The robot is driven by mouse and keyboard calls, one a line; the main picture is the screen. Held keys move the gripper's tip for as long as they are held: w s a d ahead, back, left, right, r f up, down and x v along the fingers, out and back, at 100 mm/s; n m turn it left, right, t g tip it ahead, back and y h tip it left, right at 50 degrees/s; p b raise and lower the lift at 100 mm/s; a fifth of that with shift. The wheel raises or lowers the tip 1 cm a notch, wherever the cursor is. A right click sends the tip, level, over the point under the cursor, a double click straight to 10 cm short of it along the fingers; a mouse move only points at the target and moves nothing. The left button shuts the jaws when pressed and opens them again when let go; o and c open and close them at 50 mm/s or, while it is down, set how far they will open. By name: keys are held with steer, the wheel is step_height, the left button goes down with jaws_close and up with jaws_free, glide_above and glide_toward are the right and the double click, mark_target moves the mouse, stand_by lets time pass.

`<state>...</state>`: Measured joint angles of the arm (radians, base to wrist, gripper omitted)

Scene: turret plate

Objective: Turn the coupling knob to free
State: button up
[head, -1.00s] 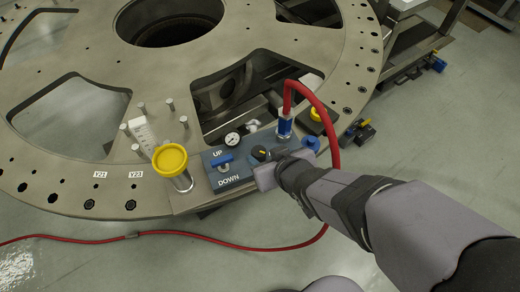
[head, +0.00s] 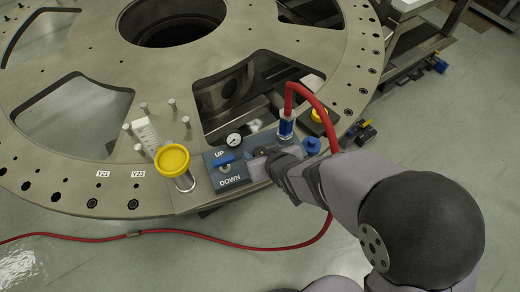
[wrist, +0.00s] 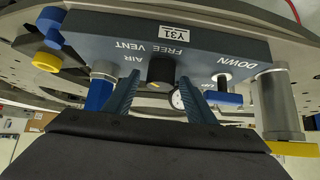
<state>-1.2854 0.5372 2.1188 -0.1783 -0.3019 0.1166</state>
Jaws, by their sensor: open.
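The coupling knob (wrist: 160,70) is a black knob with a yellow mark, on the blue-grey control panel (wrist: 190,45). The labels AIR, FREE and VENT show upside down beside it in the wrist view; I cannot tell which one the mark points to. In the head view my gripper (head: 265,163) is over the panel and mostly hides the knob. In the wrist view the two blue fingers of my gripper (wrist: 159,78) are apart, one on each side of the knob. I cannot tell whether they touch it.
A blue UP/DOWN lever (head: 224,160), a gauge (head: 233,140) and a red hose (head: 325,118) on a blue fitting (head: 286,128) crowd the knob. A yellow-capped post (head: 172,160) stands left of the panel. The turret plate (head: 90,65) spreads behind.

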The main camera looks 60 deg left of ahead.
steer(key=shift+a+f, duration=0.15)
steer(key=shift+c, duration=0.6)
steer(key=c, duration=0.9)
steer(key=shift+m+t+p, duration=0.7)
steer(key=shift+m+p, duration=0.15)
steer(key=shift+m, duration=0.05)
steer(key=m+p, duration=0.1)
steer(key=p, duration=0.1)
steer(key=m+t+h+p, duration=0.1)
steer(key=p, duration=0.2)
steer(key=m+t+p, duration=0.1)
steer(key=p, duration=0.2)
steer(key=shift+r+m+h, duration=0.3)
steer(key=shift+r+h, duration=0.05)
steer(key=shift+h, duration=0.05)
steer(key=m+t+h+p, duration=0.1)
steer(key=p, duration=0.2)
steer(key=shift+f+m+t, duration=0.1)
steer(key=shift+m+t, duration=0.2)
steer(key=shift+m, duration=0.1)
steer(key=shift+f+m+t+h+p, duration=0.2)
steer(key=shift+m+t+h+p, duration=0.25)
steer(key=shift+m+p, duration=0.6)
